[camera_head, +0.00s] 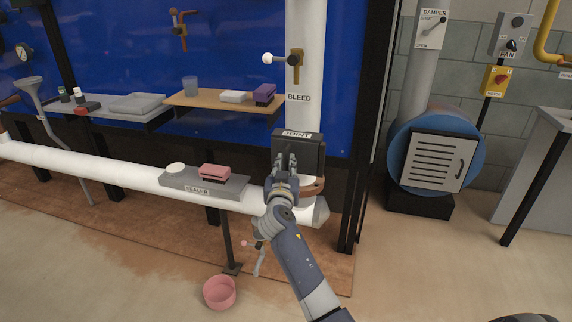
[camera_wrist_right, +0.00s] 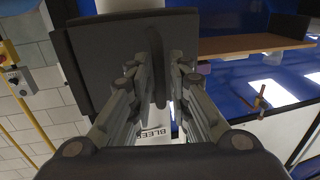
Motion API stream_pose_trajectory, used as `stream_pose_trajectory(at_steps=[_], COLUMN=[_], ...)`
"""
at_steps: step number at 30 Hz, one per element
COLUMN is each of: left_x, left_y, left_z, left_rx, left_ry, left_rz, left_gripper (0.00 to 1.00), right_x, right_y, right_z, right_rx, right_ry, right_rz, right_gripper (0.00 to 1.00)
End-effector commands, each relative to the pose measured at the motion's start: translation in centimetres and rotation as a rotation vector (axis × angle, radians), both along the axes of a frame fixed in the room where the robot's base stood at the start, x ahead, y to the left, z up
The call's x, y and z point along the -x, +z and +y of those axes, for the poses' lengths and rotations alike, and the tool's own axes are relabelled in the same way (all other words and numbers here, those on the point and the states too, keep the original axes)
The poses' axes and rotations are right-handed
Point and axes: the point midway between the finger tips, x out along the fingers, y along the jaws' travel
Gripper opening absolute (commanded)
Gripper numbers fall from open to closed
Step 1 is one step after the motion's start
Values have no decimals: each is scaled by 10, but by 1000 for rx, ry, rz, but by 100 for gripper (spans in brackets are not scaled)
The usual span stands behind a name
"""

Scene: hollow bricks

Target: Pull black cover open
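The black cover (camera_head: 312,155) is a box around the white vertical pipe, under a "JOINT" label, and looks shut. In the right wrist view the cover (camera_wrist_right: 88,65) is a dark panel with a raised bar-like handle (camera_wrist_right: 158,75). My right gripper (camera_head: 285,163) is at the cover's front. In the wrist view its two fingers (camera_wrist_right: 158,72) stand apart on either side of the handle, with gaps visible. Whether a finger touches the cover, I cannot tell. The gripper hides part of the cover's lower left in the head view. My left gripper is not in view.
A grey "SEALER" shelf (camera_head: 180,181) with a pink block (camera_head: 214,171) is left of the cover. Above are a wooden shelf (camera_head: 210,100) and a bleed valve (camera_head: 295,62). A pink bucket (camera_head: 219,293) stands on the floor. A blue fan housing (camera_head: 400,150) is at right.

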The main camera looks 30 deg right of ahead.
Motion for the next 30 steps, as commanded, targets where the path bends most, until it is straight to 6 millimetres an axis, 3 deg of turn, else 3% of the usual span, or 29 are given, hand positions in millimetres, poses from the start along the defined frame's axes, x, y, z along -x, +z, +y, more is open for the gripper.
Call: stream_pose_trajectory(at_steps=[14,17,30], left_x=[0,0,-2], left_y=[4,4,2], left_z=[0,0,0], left_rx=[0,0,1], left_ry=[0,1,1], left_rz=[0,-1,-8], left_gripper=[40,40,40], right_x=[-10,-10,-16], right_y=[0,0,0], right_z=[-9,-8,-8], right_rx=[-1,-1,0], right_ry=[0,0,26], right_rz=[1,1,3], right_gripper=[18,0,0])
